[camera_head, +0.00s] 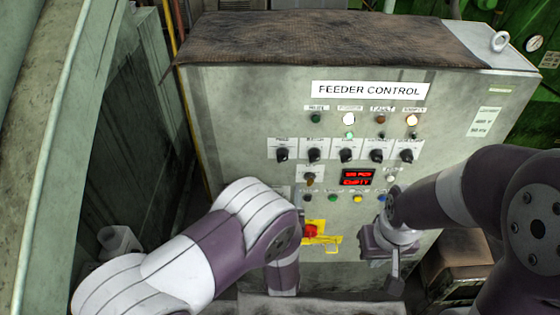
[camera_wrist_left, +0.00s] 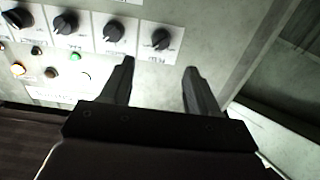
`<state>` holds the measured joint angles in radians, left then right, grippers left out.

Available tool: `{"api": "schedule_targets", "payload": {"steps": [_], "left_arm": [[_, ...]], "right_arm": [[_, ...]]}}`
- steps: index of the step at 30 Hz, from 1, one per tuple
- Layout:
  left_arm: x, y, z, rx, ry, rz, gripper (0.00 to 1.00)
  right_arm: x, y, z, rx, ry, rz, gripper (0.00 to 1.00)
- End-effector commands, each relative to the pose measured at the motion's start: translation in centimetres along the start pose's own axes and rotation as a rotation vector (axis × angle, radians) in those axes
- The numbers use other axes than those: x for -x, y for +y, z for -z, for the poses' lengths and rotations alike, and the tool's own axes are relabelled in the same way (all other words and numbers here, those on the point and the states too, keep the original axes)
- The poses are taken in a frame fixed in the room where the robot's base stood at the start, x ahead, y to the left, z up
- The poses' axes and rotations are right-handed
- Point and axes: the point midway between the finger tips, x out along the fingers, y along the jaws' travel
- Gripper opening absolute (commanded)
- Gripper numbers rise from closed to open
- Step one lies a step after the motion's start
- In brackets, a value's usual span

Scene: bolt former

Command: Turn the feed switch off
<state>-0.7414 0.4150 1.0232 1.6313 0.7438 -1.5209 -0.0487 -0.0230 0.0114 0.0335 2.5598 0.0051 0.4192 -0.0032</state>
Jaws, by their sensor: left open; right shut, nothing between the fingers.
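The feed switch (camera_head: 282,155) is the leftmost black rotary knob in the upper row on the grey feeder control cabinet (camera_head: 240,120). Its exact turn is too small to read. In the left wrist view the panel appears upside down, and the feed switch (camera_wrist_left: 161,40) is the rightmost knob. My left gripper (camera_wrist_left: 158,68) is open, and its fingertips stand on either side of the space below that knob, with nothing between them. In the head view my left arm hides its fingers. My right gripper (camera_head: 395,272) is shut and empty in front of the cabinet's lower right.
Several similar knobs (camera_head: 345,155) continue the row to the right. Lamps (camera_head: 349,119) sit above them, and a red display (camera_head: 357,177) sits below. A brown cover (camera_head: 330,35) lies on the cabinet top.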

Motion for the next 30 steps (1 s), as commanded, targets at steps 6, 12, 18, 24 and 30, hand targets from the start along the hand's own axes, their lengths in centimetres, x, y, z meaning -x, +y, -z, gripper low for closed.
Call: {"api": "schedule_targets", "payload": {"steps": [6, 12, 18, 24, 30], "left_arm": [[-5.8, -0.2, 0.5, 0.000, 0.000, 0.004, 0.60], [-9.6, -0.1, 0.2, -0.001, -0.002, 0.001, 0.60], [-10.8, -0.1, 0.1, -0.002, -0.002, -0.001, 0.60], [-10.9, 0.0, 0.0, -0.002, -0.003, -0.001, 0.60], [-10.9, 0.0, 0.0, -0.002, -0.002, -0.001, 0.08]], "right_arm": [[2.2, 0.0, 0.3, 0.000, 0.001, 0.000, 0.00], [3.1, 0.0, 0.4, 0.000, 0.000, 0.000, 0.00], [3.3, 0.0, 0.4, 0.000, 0.000, 0.000, 0.00], [3.2, 0.0, 0.4, 0.000, 0.000, 0.000, 0.00], [3.2, 0.0, 0.4, 0.000, 0.000, 0.000, 0.00]]}}
